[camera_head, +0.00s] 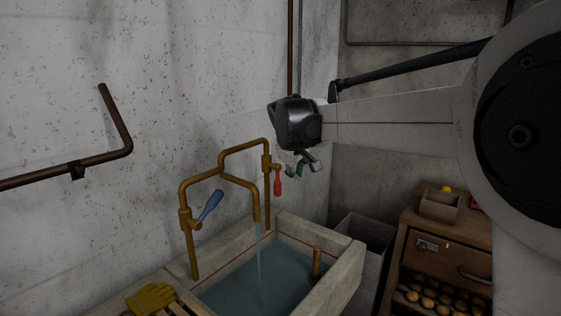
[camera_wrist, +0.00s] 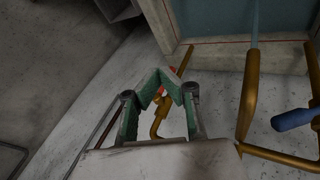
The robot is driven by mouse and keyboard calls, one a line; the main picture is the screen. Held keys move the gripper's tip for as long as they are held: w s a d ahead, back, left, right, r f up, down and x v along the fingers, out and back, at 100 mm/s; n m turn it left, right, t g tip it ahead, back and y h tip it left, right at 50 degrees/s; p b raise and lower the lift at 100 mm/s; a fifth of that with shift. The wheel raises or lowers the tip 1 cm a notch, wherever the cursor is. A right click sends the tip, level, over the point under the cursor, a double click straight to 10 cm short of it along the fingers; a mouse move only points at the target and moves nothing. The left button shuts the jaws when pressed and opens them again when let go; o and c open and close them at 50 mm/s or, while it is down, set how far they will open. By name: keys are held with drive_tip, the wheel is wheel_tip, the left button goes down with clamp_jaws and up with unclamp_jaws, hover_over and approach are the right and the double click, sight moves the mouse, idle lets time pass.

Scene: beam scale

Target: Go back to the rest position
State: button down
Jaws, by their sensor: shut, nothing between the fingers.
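My gripper (camera_head: 303,164) hangs at the end of my arm, above and behind the basin and close to the red-handled tap. In the wrist view my gripper (camera_wrist: 160,76) has green fingers that are shut with nothing held. The red tap handle (camera_head: 277,184) points down on the brass pipework (camera_head: 222,178). It shows partly behind the fingers in the wrist view, and whether they touch it cannot be told. The blue tap handle (camera_head: 210,206) is tilted up to the right; it also shows in the wrist view (camera_wrist: 293,119). Water (camera_head: 259,260) runs from the spout into the basin.
The concrete basin (camera_head: 346,275) holds water and a upright wooden peg (camera_head: 317,261). A yellow glove (camera_head: 151,298) lies at the front left. A wooden cabinet (camera_head: 450,250) stands at the right. A copper pipe (camera_head: 105,158) runs along the left wall.

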drive_tip(key=s+d+m, duration=0.1)
drive_tip(key=s+d, duration=0.3)
drive_tip(key=s, duration=0.3)
drive_tip(key=s+d+m+y, duration=0.1)
drive_tip(key=s+d+m, duration=0.15)
drive_tip(key=s, duration=0.55)
drive_tip(key=s+d+m, duration=0.1)
drive_tip(key=s+d, duration=0.4)
drive_tip(key=s, duration=0.2)
drive_tip(key=s+d+f+m, duration=0.2)
drive_tip(key=s+f, duration=0.3)
drive_tip(key=s, duration=0.5)
drive_tip(key=s+d+f+m, duration=0.1)
drive_tip(key=s+f, duration=0.4)
drive_tip(key=s, duration=0.5)
drive_tip(key=shift+d+f+m+t+y, duration=0.25)
drive_tip(key=shift+d+m+t+y, duration=0.1)
drive_tip(key=shift+m+y, duration=0.1)
